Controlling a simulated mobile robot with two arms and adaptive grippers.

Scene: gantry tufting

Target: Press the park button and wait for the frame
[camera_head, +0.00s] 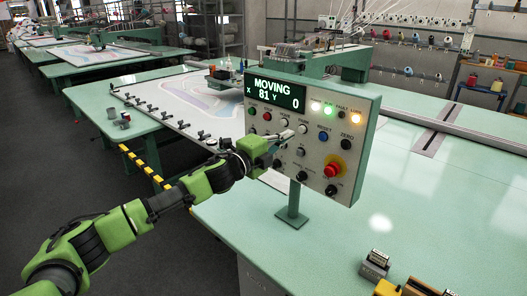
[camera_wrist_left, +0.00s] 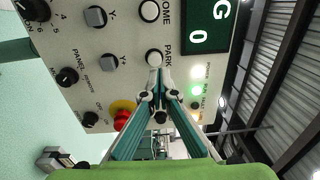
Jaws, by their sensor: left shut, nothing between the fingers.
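The control panel (camera_head: 345,165) stands on a green post, and its display (camera_head: 277,93) reads MOVING, X 81, Y 0. The white round PARK button (camera_head: 302,129) is in the upper button row; in the left wrist view the button (camera_wrist_left: 153,57) sits just beyond the fingertips. My left gripper (camera_head: 289,135) is shut and empty, its tips at the panel face close to PARK. I cannot tell whether they touch it. In the left wrist view the shut fingers (camera_wrist_left: 157,80) point at the button. The tufting frame (camera_head: 190,98) with a printed cloth lies behind the panel.
A red emergency stop (camera_head: 333,170) and dark knobs sit lower on the panel. Small tools (camera_head: 375,266) lie on the green table (camera_head: 440,215) at front right; much of that table is clear.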

